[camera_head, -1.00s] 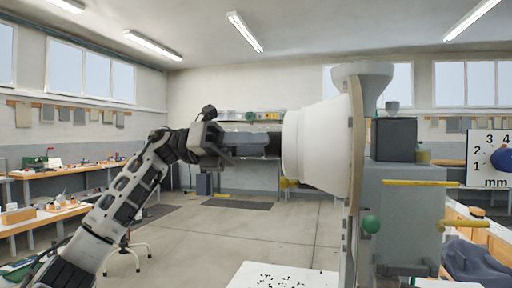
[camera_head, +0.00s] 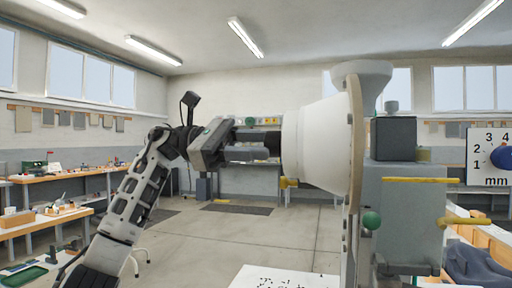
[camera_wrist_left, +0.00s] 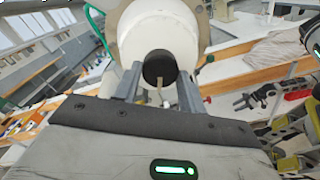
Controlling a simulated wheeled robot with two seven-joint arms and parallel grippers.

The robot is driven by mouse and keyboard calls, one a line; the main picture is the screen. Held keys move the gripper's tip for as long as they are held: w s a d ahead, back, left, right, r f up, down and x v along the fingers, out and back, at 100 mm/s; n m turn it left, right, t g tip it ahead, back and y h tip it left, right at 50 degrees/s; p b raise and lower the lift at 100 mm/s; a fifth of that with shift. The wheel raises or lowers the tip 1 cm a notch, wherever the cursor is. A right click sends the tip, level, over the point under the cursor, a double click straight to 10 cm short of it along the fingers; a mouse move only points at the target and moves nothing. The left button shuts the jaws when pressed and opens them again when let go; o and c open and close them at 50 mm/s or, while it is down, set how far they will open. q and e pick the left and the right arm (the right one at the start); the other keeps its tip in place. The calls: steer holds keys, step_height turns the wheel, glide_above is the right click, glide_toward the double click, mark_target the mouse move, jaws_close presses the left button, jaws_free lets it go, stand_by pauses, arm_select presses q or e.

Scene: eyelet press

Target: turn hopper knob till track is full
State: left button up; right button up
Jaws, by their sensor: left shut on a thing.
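The hopper (camera_head: 312,145) is a large white drum lying on its side against a tan round plate (camera_head: 355,130). In the left wrist view its white end (camera_wrist_left: 158,32) carries a dark round knob (camera_wrist_left: 159,67). My left gripper (camera_head: 272,147) reaches in from the left, in line with the drum's axis, and is shut on the knob. In the left wrist view its two grey fingers (camera_wrist_left: 159,82) stand on either side of the knob. I cannot make out the track or how full it is.
The grey press body (camera_head: 400,205) with yellow bars (camera_head: 420,181) and a green ball (camera_head: 372,221) stands right of the hopper. A white surface with dark specks (camera_head: 285,277) is below. Open floor lies left.

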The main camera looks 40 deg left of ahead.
arm_select(q)
steer(key=shift+m+b, duration=0.4)
steer(key=shift+m, duration=2.6)
steer(key=o, duration=1)
steer(key=shift+c, duration=0.2)
steer(key=shift+a, duration=0.1)
